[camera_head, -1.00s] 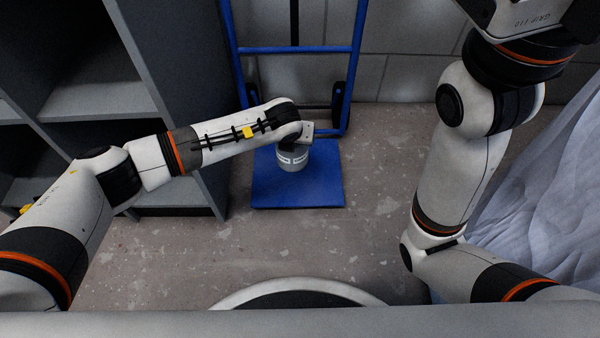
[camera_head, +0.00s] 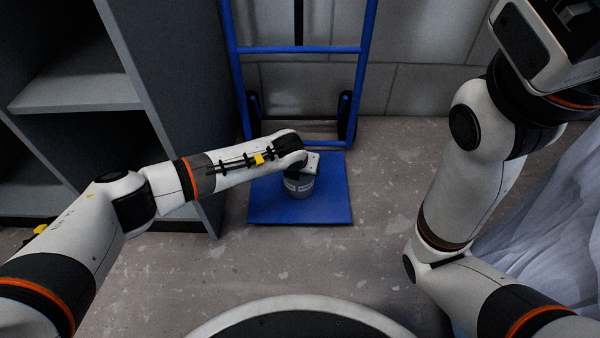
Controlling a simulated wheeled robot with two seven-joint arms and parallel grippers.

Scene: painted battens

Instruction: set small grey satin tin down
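The small grey tin (camera_head: 299,187), with a pale label band, is upright over the blue platform (camera_head: 330,212) of a hand truck. My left gripper (camera_head: 306,168) is right above the tin, and the wrist hides the tin's top. The fingers are hidden, so I cannot see whether they grip it. I cannot tell for sure whether the tin's base touches the platform. My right gripper (camera_head: 572,15) is raised at the top right, partly cut off by the frame, and its fingers do not show clearly.
The blue hand truck frame (camera_head: 300,50) rises behind the platform against a block wall. A grey shelf unit (camera_head: 85,95) stands at left. A pale draped sheet (camera_head: 545,235) lies at right. The speckled floor (camera_head: 385,180) between is clear.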

